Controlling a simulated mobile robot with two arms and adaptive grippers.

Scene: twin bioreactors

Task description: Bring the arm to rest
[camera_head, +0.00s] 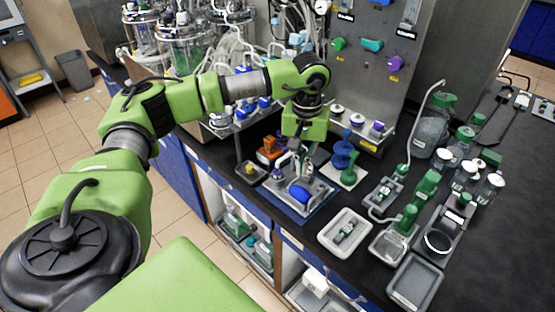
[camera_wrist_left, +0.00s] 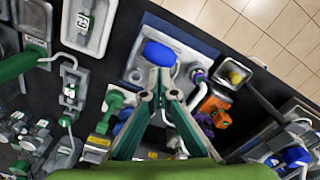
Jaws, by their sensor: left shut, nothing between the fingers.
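My left arm (camera_head: 215,92), green with grey joints, reaches in from the left over the bench, its gripper pointing down. The left gripper (camera_head: 300,170) is over the metal tray with the blue part on a blue mat. In the left wrist view, its two green fingers (camera_wrist_left: 158,80) meet at the tips, shut and empty. The tips appear just beside the blue rounded part (camera_wrist_left: 159,53); I cannot tell whether they touch. My right gripper is not in view.
An orange part (camera_head: 269,150), a blue stacked part (camera_head: 344,155) and a white tray (camera_head: 344,234) stand close around the gripper. Bottles with green caps (camera_head: 432,125) fill the right. Glass bioreactors (camera_head: 186,50) stand behind the arm. The bench's front edge is close.

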